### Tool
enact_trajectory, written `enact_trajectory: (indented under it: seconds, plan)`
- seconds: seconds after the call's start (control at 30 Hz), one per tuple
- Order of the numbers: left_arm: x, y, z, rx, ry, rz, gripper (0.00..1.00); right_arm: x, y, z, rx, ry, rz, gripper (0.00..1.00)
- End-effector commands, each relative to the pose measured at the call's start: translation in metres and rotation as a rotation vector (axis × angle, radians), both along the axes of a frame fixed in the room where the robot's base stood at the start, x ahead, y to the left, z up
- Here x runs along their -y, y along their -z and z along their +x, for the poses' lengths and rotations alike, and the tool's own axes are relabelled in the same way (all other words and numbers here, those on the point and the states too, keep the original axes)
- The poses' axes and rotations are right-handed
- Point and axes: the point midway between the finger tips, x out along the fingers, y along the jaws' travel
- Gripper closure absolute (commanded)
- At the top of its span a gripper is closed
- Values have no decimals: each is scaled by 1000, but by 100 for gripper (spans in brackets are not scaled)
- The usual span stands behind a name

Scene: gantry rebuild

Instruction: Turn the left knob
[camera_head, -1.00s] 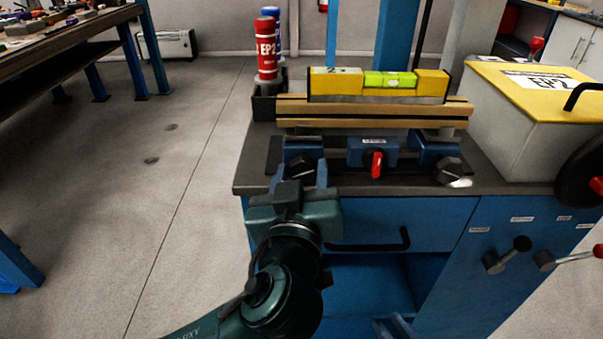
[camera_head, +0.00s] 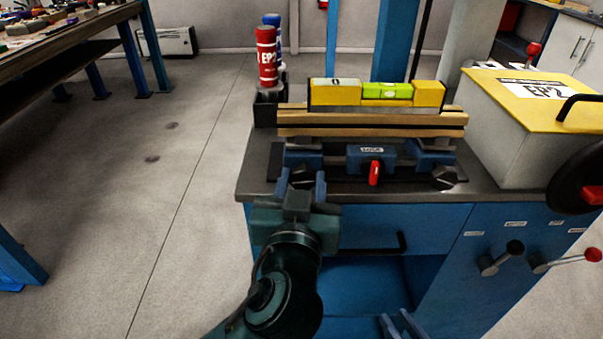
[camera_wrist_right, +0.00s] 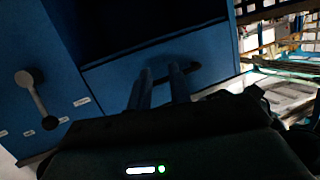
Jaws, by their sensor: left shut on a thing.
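The left knob (camera_head: 303,175) is dark and sits at the front of the left blue clamp block on the bench. My left gripper (camera_head: 304,185) is shut on it, one finger on each side, and partly hides it. A similar dark right knob (camera_head: 446,176) is at the right block. Between them is a blue block with a red lever (camera_head: 375,172) hanging down. A wooden beam (camera_head: 372,131) lies across the blocks with a yellow spirit level (camera_head: 428,94) on top. My right gripper (camera_head: 400,326) is low in front of the cabinet; its two fingers stand apart and empty in the wrist view (camera_wrist_right: 158,88).
Red (camera_head: 267,55) and blue bottles stand in a black holder at the bench's left. A grey box with a yellow lid (camera_head: 500,90) and a black handwheel are at the right. The blue cabinet has a drawer handle (camera_head: 385,245) and levers (camera_head: 500,258) below.

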Motion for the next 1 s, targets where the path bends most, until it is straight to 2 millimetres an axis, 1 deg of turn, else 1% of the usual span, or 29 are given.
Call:
enact_trajectory:
  seconds: [0.03, 0.1, 0.2, 0.37, 0.5, 0.7, 1.0]
  plan:
    - [0, -4, 0, -3, -2, 37, 85, 0, -5, -1, -17, 2, 3, 80]
    - [0, -5, 0, -2, -1, 91, 85, -1, 1, -2, -50, -1, 3, 80]
    - [0, -5, 0, -2, -2, 162, 85, -5, 9, 3, -84, -8, 2, 80]
    - [0, -4, 1, 0, -2, 255, 85, -13, 10, 9, -109, -23, 13, 80]
    - [0, -3, 1, 1, -1, 312, 85, -16, 14, 10, -135, -31, 12, 80]
    - [1, -2, 1, 2, -1, 354, 85, -20, 18, 12, -153, -39, 12, 80]
    - [1, -2, 1, 3, -1, 361, 85, -20, 19, 12, -157, -41, 12, 80]
